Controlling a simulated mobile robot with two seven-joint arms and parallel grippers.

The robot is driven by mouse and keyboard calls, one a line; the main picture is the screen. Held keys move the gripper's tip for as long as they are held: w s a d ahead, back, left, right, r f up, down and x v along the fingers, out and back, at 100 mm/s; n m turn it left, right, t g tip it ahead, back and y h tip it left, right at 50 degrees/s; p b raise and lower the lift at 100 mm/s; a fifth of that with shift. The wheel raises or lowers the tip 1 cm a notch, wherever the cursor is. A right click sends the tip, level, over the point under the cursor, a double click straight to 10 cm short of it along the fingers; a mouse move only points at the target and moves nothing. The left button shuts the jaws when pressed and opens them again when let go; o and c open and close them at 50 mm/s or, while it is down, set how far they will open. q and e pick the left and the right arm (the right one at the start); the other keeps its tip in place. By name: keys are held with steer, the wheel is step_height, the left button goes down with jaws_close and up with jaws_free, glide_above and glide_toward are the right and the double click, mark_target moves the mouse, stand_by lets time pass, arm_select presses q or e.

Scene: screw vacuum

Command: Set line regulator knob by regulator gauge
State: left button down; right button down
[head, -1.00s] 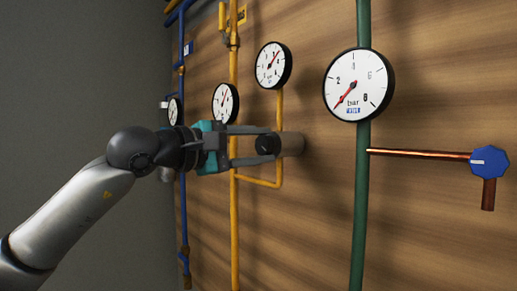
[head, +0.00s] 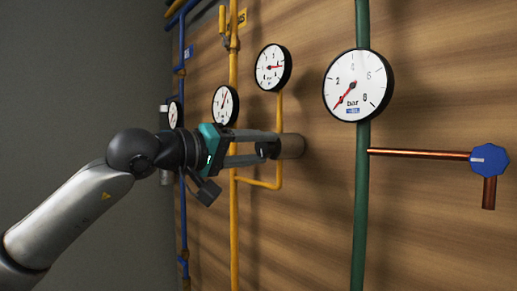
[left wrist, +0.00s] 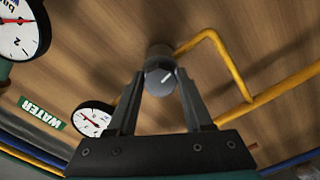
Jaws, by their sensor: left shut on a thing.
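The line regulator knob (head: 268,149) is a dark round knob on a brown-grey cylinder standing out from the wooden wall. In the left wrist view the knob (left wrist: 162,80) shows a white line on its face. My left gripper (head: 262,149) is shut on the knob, one finger on each side, and partly hides it in the head view. The regulator gauge (head: 271,67) is a round white dial above the knob, joined by a yellow pipe. Its red needle points right, near horizontal. My right gripper is not in view.
A larger gauge (head: 355,87) sits on a green pipe (head: 359,210) to the right. A blue valve handle (head: 489,160) ends a copper pipe. Another white gauge (head: 224,104) and a yellow pipe (head: 234,240) stand close behind my gripper. The lower right wall is clear.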

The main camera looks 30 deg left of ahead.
arm_select(q)
steer(key=shift+m, duration=0.6)
steer(key=shift+c, duration=1.5)
jaws_free()
